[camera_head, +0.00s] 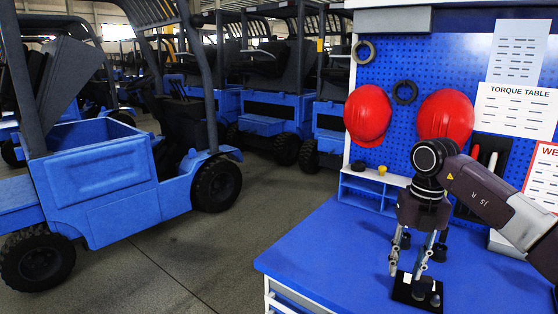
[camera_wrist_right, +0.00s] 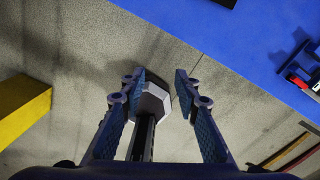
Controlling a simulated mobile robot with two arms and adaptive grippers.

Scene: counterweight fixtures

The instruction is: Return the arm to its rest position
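My right arm comes in from the right in the head view. Its gripper (camera_head: 408,273) points down over the blue workbench (camera_head: 320,262), with its two fingers apart. A black plate (camera_head: 402,294) with small dark cylindrical pieces (camera_head: 422,286) lies by the fingertips; I cannot tell whether they touch. In the right wrist view the gripper (camera_wrist_right: 162,88) is open. A grey hexagonal head on a dark shaft (camera_wrist_right: 153,102) shows between the fingers, nearer the left one; I cannot tell what it is or whether it touches. My left gripper is out of view.
A small blue shelf (camera_head: 365,197) stands at the bench's back. Blue vehicles (camera_head: 100,180) stand left, with open floor (camera_head: 205,265) between.

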